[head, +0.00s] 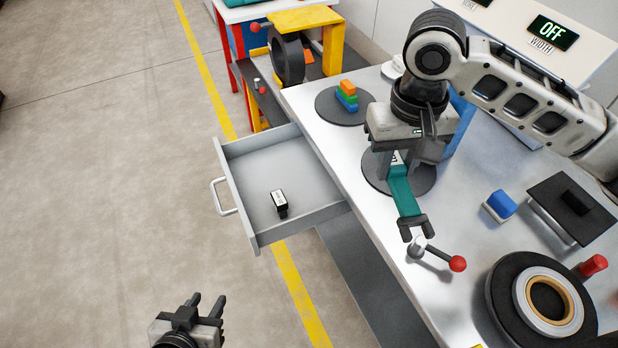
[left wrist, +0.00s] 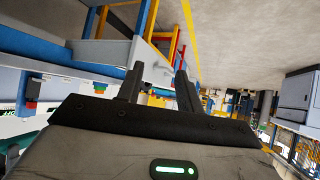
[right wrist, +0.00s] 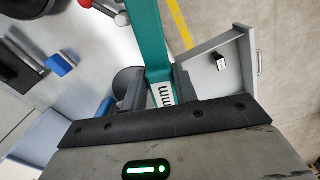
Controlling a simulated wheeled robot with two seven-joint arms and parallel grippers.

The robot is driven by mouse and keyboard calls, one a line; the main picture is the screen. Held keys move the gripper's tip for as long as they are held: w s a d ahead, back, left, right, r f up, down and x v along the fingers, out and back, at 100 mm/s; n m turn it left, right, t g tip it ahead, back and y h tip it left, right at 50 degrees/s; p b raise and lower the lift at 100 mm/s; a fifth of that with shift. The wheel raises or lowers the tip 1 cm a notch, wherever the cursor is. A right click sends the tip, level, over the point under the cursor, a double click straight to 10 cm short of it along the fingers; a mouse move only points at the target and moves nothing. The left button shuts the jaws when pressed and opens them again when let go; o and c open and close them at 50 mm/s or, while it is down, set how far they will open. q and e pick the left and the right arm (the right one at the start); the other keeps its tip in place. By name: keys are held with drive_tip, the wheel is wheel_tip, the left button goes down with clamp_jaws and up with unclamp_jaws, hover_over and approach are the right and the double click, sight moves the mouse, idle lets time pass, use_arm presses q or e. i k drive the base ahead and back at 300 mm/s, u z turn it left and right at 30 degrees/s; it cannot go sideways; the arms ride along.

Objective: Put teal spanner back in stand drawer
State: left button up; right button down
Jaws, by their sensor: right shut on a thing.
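The teal spanner (head: 406,194) has a dark open-ended jaw and a white label near its other end. My right gripper (head: 398,157) is shut on the spanner's labelled end, above the worktop near its edge. In the right wrist view the spanner (right wrist: 148,35) runs up and away from between the fingers (right wrist: 158,92). The stand drawer (head: 300,165) is pulled open to the left of the worktop. A small black and white item (head: 280,203) lies in it. My left gripper (head: 205,305) is open and empty, low over the floor left of the drawer.
On the worktop are a red-knobbed lever (head: 436,253), a blue block (head: 500,205), a ringed round spindle (head: 547,300) and a disc with coloured bricks (head: 345,100). The drawer's handle (head: 222,197) sticks out left. Most of the drawer floor is bare.

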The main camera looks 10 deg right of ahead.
sight(287, 173)
drive_tip(key=z, duration=0.65)
drive_tip(key=k, duration=0.15)
drive_tip(key=u, duration=1.6)
drive_tip(key=i, duration=0.85)
drive_tip(key=z, duration=0.55)
